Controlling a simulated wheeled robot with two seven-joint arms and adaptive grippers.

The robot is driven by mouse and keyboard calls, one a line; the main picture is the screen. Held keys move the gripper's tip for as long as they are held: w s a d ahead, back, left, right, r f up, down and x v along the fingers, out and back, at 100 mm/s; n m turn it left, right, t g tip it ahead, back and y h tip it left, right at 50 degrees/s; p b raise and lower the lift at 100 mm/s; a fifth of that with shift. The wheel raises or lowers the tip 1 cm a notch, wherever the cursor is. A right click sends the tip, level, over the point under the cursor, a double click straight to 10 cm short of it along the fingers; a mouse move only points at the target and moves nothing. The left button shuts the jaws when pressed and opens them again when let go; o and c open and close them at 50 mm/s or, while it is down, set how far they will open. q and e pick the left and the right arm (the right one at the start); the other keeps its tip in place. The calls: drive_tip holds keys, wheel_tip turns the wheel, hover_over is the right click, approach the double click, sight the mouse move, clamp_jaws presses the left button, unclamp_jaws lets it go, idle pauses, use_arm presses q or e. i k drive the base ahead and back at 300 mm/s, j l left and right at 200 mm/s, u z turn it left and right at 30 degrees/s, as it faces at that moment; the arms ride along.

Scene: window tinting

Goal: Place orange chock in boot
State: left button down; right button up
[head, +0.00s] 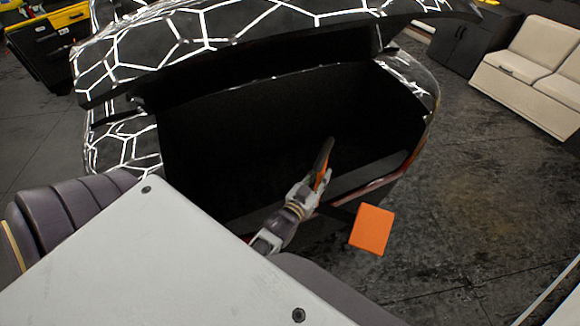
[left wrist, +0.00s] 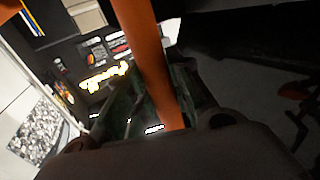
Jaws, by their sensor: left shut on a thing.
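The open boot (head: 270,130) of the car is a dark cavity under a raised lid. My left gripper (head: 322,172) is at the boot opening, over the rear sill. It is shut on a narrow orange piece, taken as the orange chock (head: 319,180), with a dark part above it. In the left wrist view the orange chock (left wrist: 150,60) is a long strip between the fingers (left wrist: 170,120). A separate-looking orange block (head: 371,229) shows lower right, outside the boot. I cannot tell its height or whether it joins the held piece. My right gripper is out of view.
The boot lid (head: 260,30) with white hexagon lines hangs above the opening. The rear sill (head: 365,180) edges it below. A beige sofa (head: 530,75) and black cabinet (head: 470,42) stand at the upper right. Floor (head: 470,210) on the right is clear.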

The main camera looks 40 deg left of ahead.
sight(269, 193)
drive_tip(key=i+l+u, duration=0.1)
drive_tip(key=u, duration=0.15)
drive_tip(key=i+l+u, duration=0.1)
drive_tip(key=u, duration=0.2)
drive_tip(key=i+l+u, duration=0.45)
drive_tip(key=l, duration=0.1)
drive_tip(key=i+u, duration=0.05)
